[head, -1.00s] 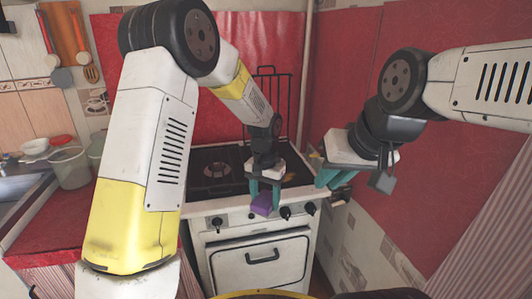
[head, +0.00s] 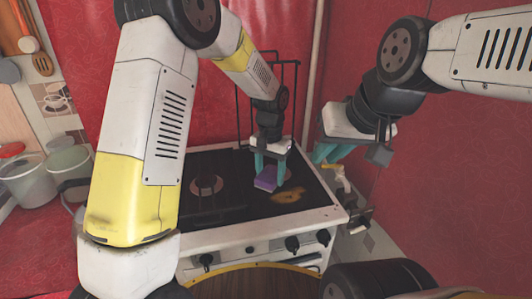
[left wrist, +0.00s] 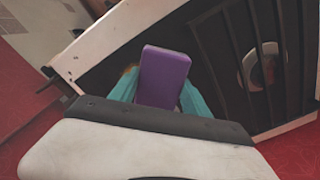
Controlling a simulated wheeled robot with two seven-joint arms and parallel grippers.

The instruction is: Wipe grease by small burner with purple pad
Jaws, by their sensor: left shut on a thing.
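The purple pad (head: 266,179) is held between the teal fingers of my left gripper (head: 269,172), over the black stove top. It also fills the middle of the left wrist view (left wrist: 162,78). I cannot tell whether the pad touches the surface. A yellow-brown grease patch (head: 287,195) lies on the stove top just right of and nearer than the pad. The burner (head: 206,185) sits to the left of the pad. My right gripper (head: 325,155) hangs right of the stove, its teal fingers partly overlapping, so its opening is unclear.
The white stove (head: 226,237) has knobs along its front edge. A black rack (head: 291,100) stands upright behind the stove top. A red wall is close behind my right gripper.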

